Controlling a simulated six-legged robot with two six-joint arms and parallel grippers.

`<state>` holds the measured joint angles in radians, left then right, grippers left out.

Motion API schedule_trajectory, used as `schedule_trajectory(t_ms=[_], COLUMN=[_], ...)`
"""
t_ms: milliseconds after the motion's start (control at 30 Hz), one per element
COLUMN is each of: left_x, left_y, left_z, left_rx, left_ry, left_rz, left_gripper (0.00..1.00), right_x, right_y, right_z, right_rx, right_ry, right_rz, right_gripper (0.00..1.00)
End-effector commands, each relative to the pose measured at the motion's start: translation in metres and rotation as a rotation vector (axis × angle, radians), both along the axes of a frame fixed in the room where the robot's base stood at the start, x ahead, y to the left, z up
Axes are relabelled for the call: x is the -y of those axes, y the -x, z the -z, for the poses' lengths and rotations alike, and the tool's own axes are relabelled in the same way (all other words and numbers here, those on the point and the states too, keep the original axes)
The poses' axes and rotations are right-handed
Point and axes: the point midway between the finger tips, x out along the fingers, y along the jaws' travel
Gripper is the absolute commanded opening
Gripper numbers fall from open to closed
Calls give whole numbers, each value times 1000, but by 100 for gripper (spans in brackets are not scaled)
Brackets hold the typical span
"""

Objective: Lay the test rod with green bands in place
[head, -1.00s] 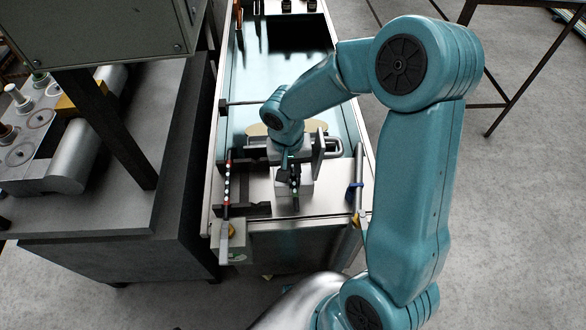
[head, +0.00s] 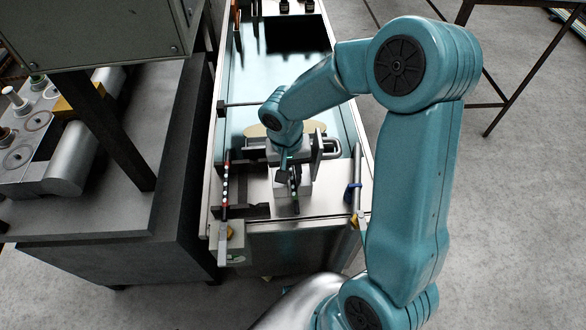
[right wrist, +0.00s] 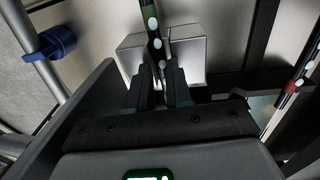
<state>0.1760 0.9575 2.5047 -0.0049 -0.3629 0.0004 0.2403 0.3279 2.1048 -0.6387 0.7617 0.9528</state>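The test rod with green bands (head: 295,192) is a dark, thin rod with pale dots. It stands out over the small pale block (head: 306,187) at the near end of the bench. My right gripper (right wrist: 160,83) has its two dark fingers close on either side of this rod, which also shows in the right wrist view (right wrist: 150,22). The gripper looks shut on it. The rod's lower end is hidden by the fingers, and I cannot tell whether it touches the block. In the head view my right arm partly hides the gripper. My left gripper is not in view.
A rod with red bands (head: 226,185) stands left of the block, above a grey fixture with a yellow part (head: 230,232). A blue clip (head: 353,190) sits on a bar at the right. A dark machine bench (head: 180,180) borders the left side.

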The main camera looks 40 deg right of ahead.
Motion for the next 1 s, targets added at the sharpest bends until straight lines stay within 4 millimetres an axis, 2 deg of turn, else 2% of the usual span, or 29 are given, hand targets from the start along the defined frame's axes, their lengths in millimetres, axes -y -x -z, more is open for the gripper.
schedule_trajectory(t_ms=[33,167,267,367,700,900,1000], left_x=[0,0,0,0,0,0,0], left_y=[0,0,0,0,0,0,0], left_z=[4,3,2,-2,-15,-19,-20], left_rx=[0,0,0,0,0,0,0], left_ry=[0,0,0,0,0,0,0], left_rz=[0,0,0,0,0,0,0], left_gripper=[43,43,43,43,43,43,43], right_x=[-5,-5,-6,-7,-13,-14,-15], right_y=[4,4,3,2,-1,-1,-1], right_z=[12,10,0,-21,-115,-153,-162], right_rx=[-16,-15,-11,-6,6,9,8], right_ry=[-12,-13,-11,-10,-1,2,1], right_rz=[-5,-4,-6,-6,-3,-2,-2], right_gripper=[43,43,43,43,43,43,43])
